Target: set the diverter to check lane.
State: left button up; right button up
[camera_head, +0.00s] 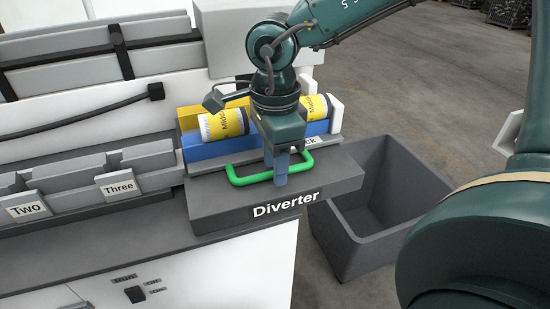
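The diverter is a grey block (335,187) labelled "Diverter", with a green U-shaped handle (248,180) on top. My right gripper (275,168) points down at the handle. Its two blue fingers stand close together on either side of the front bar, and it looks shut on it. A label behind the handle is mostly covered by the gripper; only "ck" shows. My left gripper is not in view.
A grey open bin (385,190) stands on the floor to the right of the diverter and looks empty. Grey lanes with signs "Two" (27,208) and "Three" (118,185) lie at left. A white cabinet front with small switches (135,293) is below.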

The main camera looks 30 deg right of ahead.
grip_shut()
dwell(0.4)
